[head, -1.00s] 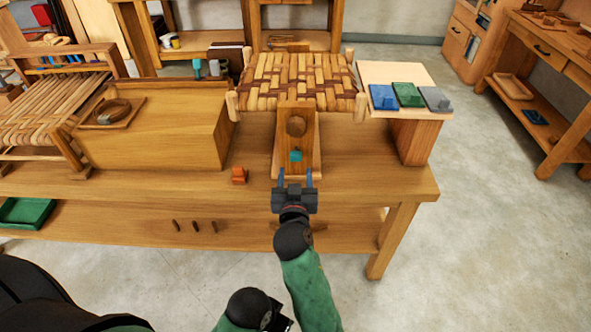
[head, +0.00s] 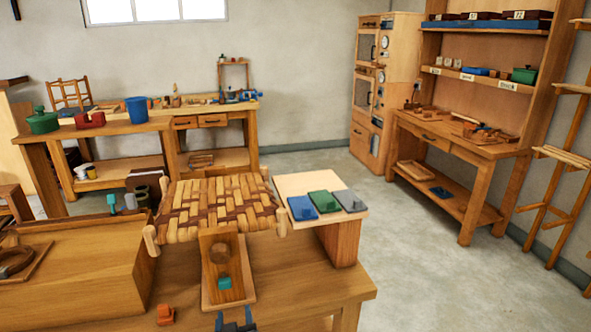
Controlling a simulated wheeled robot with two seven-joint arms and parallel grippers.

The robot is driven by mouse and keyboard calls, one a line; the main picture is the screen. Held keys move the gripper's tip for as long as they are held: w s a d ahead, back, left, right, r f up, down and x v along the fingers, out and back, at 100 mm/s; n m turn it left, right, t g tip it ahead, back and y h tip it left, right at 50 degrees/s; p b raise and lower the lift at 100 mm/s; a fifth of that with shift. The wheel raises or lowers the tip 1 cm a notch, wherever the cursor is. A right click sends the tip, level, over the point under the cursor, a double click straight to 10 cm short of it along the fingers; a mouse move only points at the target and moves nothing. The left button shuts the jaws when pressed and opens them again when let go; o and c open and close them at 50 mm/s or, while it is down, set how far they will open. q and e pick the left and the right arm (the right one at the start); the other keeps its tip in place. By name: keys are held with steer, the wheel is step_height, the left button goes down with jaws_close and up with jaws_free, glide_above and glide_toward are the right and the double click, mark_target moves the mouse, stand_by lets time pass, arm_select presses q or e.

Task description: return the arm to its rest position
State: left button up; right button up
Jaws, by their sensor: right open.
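My right gripper (head: 234,317) shows only at the bottom edge of the head view. Its two blue fingers are apart, with nothing seen between them. It is in front of the wooden stand (head: 211,256), near the stand's front end. A small teal block (head: 225,283) sits on that stand, apart from the fingers. The woven bark seat (head: 215,205) is just behind and above the stand. The rest of my right arm is below the picture. My left gripper is not in view.
An orange piece (head: 165,315) lies on the bench (head: 290,285) left of the gripper. A wooden box (head: 80,285) stands at left. A pale side board (head: 305,183) at right bears blue, green and grey pieces. Open floor (head: 420,260) lies to the right.

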steer(key=s+d+f+g+h, duration=0.1)
steer(key=s+d+f+g, duration=0.3)
steer(key=d, duration=0.3)
steer(key=s+d+f+g, duration=0.3)
steer(key=s+d+g, duration=0.15)
steer(key=d, duration=0.35)
steer(key=s+d+f+g, duration=0.1)
steer(key=s+d+f, duration=0.2)
steer(key=s+d, duration=0.2)
steer(key=s+d+f+m+g, duration=0.1)
steer(key=s+d+f, duration=0.3)
steer(key=s, duration=0.5)
steer(key=s+d+f+g, duration=0.3)
steer(key=s+d, duration=0.3)
steer(key=s, duration=0.1)
steer(key=shift+f+m+h+p, duration=0.2)
steer(key=shift+m+h+p, duration=0.1)
steer(key=shift+a, duration=0.1)
steer(key=shift+c, duration=0.2)
